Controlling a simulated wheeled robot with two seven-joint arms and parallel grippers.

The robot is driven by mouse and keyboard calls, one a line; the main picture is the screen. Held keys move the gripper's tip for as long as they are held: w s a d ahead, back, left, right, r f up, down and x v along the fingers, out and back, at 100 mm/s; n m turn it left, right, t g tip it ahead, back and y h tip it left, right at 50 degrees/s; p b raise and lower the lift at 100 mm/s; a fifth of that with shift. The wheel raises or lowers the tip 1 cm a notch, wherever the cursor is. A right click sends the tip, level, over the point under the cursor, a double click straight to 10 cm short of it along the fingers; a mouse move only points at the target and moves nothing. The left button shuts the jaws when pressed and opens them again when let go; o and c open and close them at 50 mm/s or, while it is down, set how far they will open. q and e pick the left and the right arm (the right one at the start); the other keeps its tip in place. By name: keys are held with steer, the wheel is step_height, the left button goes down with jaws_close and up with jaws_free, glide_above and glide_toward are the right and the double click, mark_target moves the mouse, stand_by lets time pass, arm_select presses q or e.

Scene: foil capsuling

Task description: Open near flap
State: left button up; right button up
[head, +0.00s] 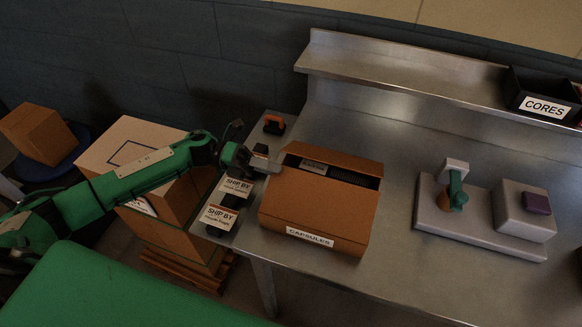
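The brown cardboard box labelled CAPSULES (318,215) stands on the steel table in the head view. A narrow flap (333,159) stands raised along its back edge, and a dark opening with dark contents shows just in front of it. A broad brown panel slopes from this opening toward the label; I cannot clearly tell the near flap from the front wall. My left gripper (268,165) is at the box's back left corner, its grey fingertips close to the edge. I cannot tell whether they touch it or how far apart they are. My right gripper is out of view.
Two SHIP BY cards (217,217) lie left of the box, with an orange-handled tool (274,124) behind. A grey fixture (477,216) stands right. A black CORES bin (541,98) sits on the back shelf. Stacked cartons (130,143) stand left. Bare steel lies between box and fixture.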

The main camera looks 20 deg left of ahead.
mark_target(291, 174)
arm_select(q)
steer(key=d+p, duration=0.1)
steer(key=d, duration=0.4)
steer(key=shift+s, duration=0.1)
steer(key=shift+a, duration=0.1)
jaws_close()
stand_by(1.2)
